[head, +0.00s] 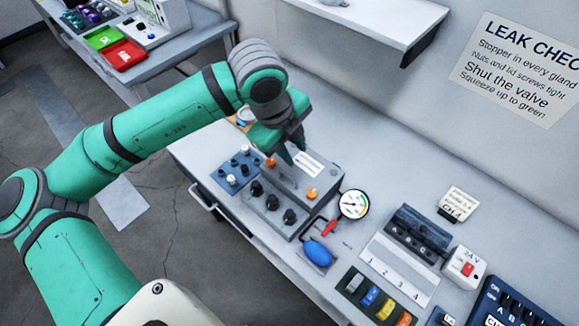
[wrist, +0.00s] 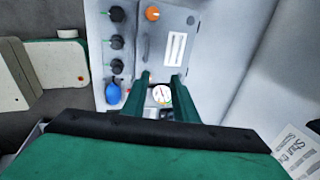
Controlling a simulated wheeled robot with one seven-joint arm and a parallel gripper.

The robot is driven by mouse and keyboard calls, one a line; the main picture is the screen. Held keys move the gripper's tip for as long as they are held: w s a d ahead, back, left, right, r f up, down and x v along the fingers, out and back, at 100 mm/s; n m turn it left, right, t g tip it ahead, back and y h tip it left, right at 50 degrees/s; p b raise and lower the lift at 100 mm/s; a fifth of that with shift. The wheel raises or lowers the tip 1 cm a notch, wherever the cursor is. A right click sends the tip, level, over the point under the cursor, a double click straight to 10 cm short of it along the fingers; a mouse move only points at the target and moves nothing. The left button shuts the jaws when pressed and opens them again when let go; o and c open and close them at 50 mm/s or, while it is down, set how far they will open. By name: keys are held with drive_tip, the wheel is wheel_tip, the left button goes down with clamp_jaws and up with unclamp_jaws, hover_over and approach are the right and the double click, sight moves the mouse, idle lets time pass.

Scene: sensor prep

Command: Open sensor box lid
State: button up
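The grey sensor box (head: 320,176) stands on the bench with its lid down. My gripper (head: 291,156) is over the back left part of the box. In the wrist view my gripper (wrist: 160,80) has its two fingers apart with nothing held between them. The box (wrist: 150,72) lies beyond the fingertips there; whether they touch it I cannot tell.
A round gauge (head: 353,204), a red valve handle (head: 328,228) and a blue bulb (head: 318,252) sit right of the box. A blue block with small knobs (head: 236,171) is at its left. A shelf (head: 380,22) overhangs the bench behind. A numbered plate (head: 398,272) lies further right.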

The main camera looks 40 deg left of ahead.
sight(287, 176)
drive_tip(key=shift+g+y, duration=0.3)
drive_tip(key=shift+g, duration=0.2)
drive_tip(key=f, duration=0.3)
drive_tip(key=a+f, duration=0.1)
drive_tip(key=f, duration=0.3)
drive_tip(key=a+f, duration=0.1)
drive_tip(key=f, duration=0.2)
drive_tip(key=shift+f, duration=0.35)
clamp_jaws()
drive_tip(key=shift+s, duration=0.1)
idle(0.6)
